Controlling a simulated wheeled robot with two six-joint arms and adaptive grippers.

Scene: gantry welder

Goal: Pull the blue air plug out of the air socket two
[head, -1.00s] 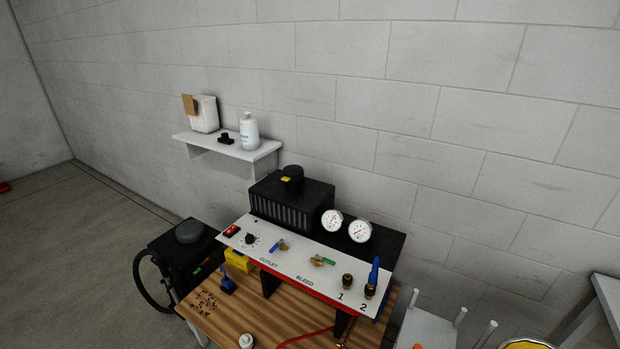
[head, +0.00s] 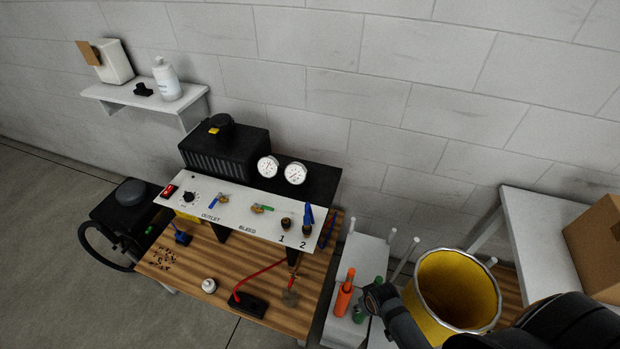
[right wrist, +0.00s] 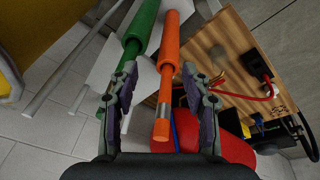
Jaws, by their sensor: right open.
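The blue air plug (head: 308,214) stands upright in air socket two (head: 307,231), above the printed 2 on the white panel (head: 235,209). Air socket one (head: 286,223) beside it has no blue plug. My right gripper (head: 372,297) is at the lower right in the head view, right of the bench and well apart from the plug. In the right wrist view its two fingers (right wrist: 159,70) are spread, with an orange handle (right wrist: 168,60) and a green handle (right wrist: 142,30) beyond them. I cannot see the plug clearly there. My left gripper is not in view.
A white rack with upright posts (head: 390,247) stands right of the wooden bench (head: 205,262), near the orange handle (head: 344,294). A yellow bin (head: 455,285) is beside my right arm. A red hose (head: 262,274) lies on the bench. Space above the panel is clear.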

